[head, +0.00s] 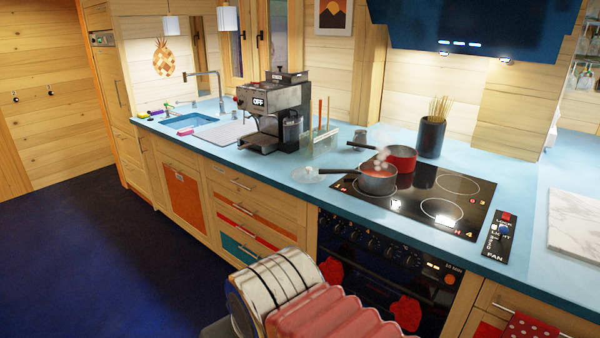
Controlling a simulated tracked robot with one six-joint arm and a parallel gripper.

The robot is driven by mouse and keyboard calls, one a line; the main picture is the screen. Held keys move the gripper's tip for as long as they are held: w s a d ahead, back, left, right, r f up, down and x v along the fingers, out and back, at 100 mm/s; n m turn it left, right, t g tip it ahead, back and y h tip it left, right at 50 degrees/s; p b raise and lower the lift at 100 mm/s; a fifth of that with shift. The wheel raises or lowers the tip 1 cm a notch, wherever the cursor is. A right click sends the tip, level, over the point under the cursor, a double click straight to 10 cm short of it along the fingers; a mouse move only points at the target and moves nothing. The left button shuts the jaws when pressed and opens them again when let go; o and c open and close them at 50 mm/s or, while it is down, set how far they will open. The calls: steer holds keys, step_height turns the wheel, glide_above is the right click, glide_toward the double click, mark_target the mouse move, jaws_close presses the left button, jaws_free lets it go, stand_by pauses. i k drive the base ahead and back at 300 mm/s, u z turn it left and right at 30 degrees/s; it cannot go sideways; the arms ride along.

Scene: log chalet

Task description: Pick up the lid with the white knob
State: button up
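A small clear, round thing that looks like a glass lid (306,174) lies on the blue counter near its front edge, left of the hob. It is too small for me to make out its knob or the knob's colour. My gripper's fingers are not in view.
A coffee machine (275,112) and a clear-sided holder (322,140) stand left of the hob (435,192). A dark jar of sticks (431,138) stands behind it. The sink (190,121) is far left. The dark blue floor (110,240) is clear at left.

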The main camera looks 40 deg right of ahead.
mark_target(306, 174)
steer(key=u, duration=0.25)
steer(key=i, duration=2.15)
steer(key=z, duration=0.6)
steer(key=i, duration=0.65)
steer(key=z, duration=1.05)
steer(key=i, duration=0.95)
steer(key=z, duration=0.6)
